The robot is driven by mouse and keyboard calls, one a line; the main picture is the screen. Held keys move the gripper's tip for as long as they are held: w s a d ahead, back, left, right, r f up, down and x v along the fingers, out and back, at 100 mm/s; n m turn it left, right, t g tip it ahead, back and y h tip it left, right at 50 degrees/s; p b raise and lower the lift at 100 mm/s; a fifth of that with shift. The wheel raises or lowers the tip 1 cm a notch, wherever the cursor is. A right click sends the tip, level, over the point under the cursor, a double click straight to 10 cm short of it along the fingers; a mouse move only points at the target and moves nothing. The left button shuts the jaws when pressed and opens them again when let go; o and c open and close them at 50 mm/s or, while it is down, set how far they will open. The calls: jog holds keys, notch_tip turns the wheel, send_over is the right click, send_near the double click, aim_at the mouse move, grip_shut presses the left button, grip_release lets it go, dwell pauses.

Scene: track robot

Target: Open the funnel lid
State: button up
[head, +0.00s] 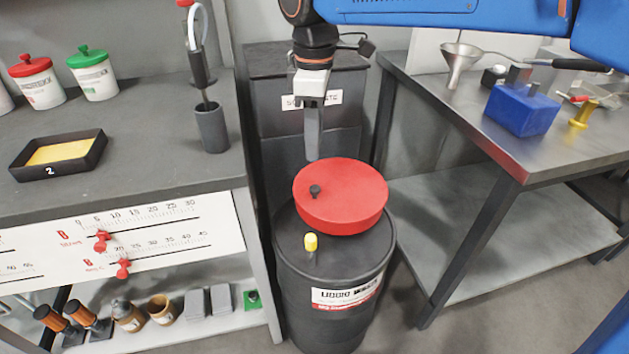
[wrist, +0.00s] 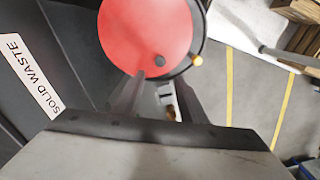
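The red round funnel lid (head: 345,190) sits on top of the black liquid waste drum (head: 330,283) in the head view. It looks shut and has a small black knob (head: 315,191) on its left side. My gripper (head: 313,150) hangs pointing down just behind and above the lid, apparently apart from it. In the wrist view the red lid (wrist: 148,30) fills the upper middle, with its black knob (wrist: 160,60) just beyond the gap between my fingertips (wrist: 160,78). The fingers are spread, with nothing between them.
A yellow-capped stub (head: 311,242) stands on the drum top in front of the lid. A dark solid waste bin (head: 275,95) is behind. A grey bench (head: 150,115) lies left, and a metal table (head: 455,100) with a funnel (head: 460,62) and blue box (head: 522,110) lies right.

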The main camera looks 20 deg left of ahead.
aim_at(315, 188)
notch_tip(315, 188, down, 12)
jog(key=shift+r, duration=0.15)
dwell(0.3)
grip_shut()
